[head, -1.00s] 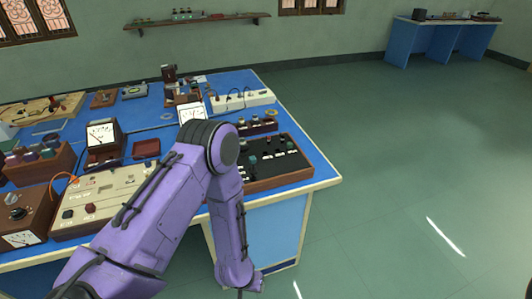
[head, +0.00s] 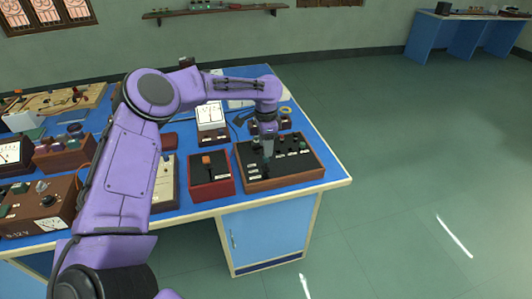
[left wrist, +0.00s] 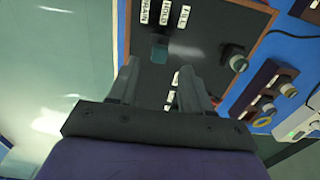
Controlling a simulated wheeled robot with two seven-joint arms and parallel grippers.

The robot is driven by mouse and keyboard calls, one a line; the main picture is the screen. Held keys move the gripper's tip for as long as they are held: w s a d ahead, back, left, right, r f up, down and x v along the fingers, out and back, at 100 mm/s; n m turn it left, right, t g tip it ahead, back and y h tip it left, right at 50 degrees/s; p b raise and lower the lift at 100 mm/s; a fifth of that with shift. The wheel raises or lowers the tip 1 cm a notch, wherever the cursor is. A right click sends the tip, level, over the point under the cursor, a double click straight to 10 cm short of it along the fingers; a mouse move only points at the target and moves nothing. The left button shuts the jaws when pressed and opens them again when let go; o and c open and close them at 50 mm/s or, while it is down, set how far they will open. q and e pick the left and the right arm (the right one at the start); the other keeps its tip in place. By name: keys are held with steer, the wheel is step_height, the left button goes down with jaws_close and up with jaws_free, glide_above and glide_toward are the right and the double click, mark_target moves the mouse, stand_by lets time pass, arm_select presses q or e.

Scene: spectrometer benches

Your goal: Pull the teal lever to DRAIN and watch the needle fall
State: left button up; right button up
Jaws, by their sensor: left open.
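The teal lever (left wrist: 160,48) stands on a black panel (left wrist: 210,45) in the left wrist view, below the white DRAIN, HOLD and FILL labels. Its exact setting is hard to tell. My left gripper (left wrist: 160,82) is open, its fingers pointing toward the lever, one to each side; I see no contact. My right gripper is not in view.
A red box with an orange switch (head: 208,185) sits left of the panel. Other instruments crowd the blue bench (head: 331,181). In the left wrist view, a round knob (left wrist: 236,60) stands right of the lever. Green floor is clear on the right.

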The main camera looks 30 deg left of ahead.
mark_target(267, 161)
arm_select(q)
step_height(267, 161, down, 5)
steer(key=shift+r+p, duration=0.1)
steer(key=shift+p, duration=0.2)
jaws_close()
steer(key=shift+s+r, duration=0.1)
steer(key=shift+s+d+r+t+y+p, duration=0.15)
steer(key=shift+d+t+y+p, duration=0.15)
steer(key=shift+y+p, duration=0.15)
steer(key=shift+s+d+f+t+y, duration=0.2)
steer(key=shift+s+d+t+y, duration=0.1)
steer(key=shift+t+y, duration=0.2)
steer(key=shift+s+d+f+t+y+b, duration=0.2)
steer(key=shift+d+f+t+y+b, duration=0.1)
steer(key=shift+t+y, duration=0.15)
steer(key=shift+s+d+f+t+y+b, duration=0.15)
steer(key=shift+s+d+t+y+b, duration=0.45)
steer(key=shift+b, duration=0.7)
steer(key=shift+w+a, duration=0.15)
